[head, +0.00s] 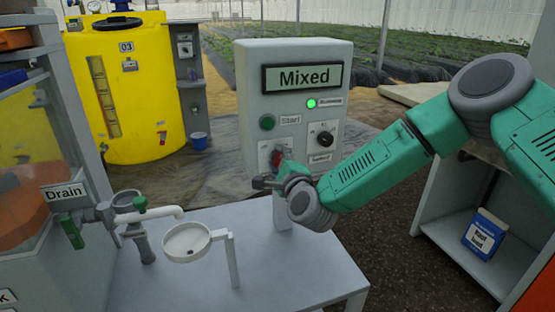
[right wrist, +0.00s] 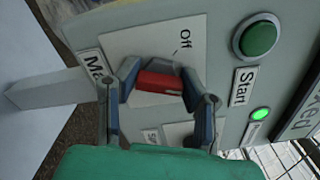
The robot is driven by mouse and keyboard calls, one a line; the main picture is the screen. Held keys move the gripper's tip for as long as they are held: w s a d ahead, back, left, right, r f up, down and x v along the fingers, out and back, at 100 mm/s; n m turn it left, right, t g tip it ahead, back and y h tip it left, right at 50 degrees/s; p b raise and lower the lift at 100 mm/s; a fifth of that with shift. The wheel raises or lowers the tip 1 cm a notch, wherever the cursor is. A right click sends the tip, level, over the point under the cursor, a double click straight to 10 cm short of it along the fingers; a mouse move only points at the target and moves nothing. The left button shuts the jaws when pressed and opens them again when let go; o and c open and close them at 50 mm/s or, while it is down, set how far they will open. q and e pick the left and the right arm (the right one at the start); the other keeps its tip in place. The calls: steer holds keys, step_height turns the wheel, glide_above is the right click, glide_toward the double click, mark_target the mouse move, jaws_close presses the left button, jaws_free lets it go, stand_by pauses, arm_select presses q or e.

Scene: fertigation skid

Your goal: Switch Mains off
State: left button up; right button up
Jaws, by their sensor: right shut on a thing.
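The grey control box (head: 252,95) stands in the middle of the head view. Its red Mains switch (head: 277,157) is low on the left of the front panel, partly hidden by my right gripper (head: 272,180). In the right wrist view, the red handle (right wrist: 158,81) sits between the fingers of my right gripper (right wrist: 160,86), which is shut on it. An "Off" mark (right wrist: 185,42) shows on the white plate beside the handle, apart from it. The Mains label (right wrist: 96,66) is partly covered by a finger. My left gripper is not in view.
The display (head: 304,78) reads "Mixed" and a green lamp (head: 311,103) is lit. A green Start button (head: 267,122) and a black selector (head: 325,138) are close to the switch.

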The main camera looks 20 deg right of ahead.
steer(key=n, duration=0.3)
steer(key=shift+s+a+f+n, duration=0.1)
steer(key=shift+f+n, duration=0.1)
steer(key=shift+n, duration=0.2)
steer(key=n+p, duration=0.1)
steer(key=n, duration=0.2)
steer(key=shift+f+n, duration=0.1)
steer(key=shift+n, duration=0.3)
steer(key=n, duration=0.4)
steer(key=n+p, duration=0.1)
steer(key=shift+s+f+n, duration=0.1)
steer(key=shift+f+n, duration=0.2)
steer(key=shift+n, duration=0.1)
steer(key=o, duration=1)
steer(key=shift+o, duration=0.9)
steer(key=shift+r, duration=0.15)
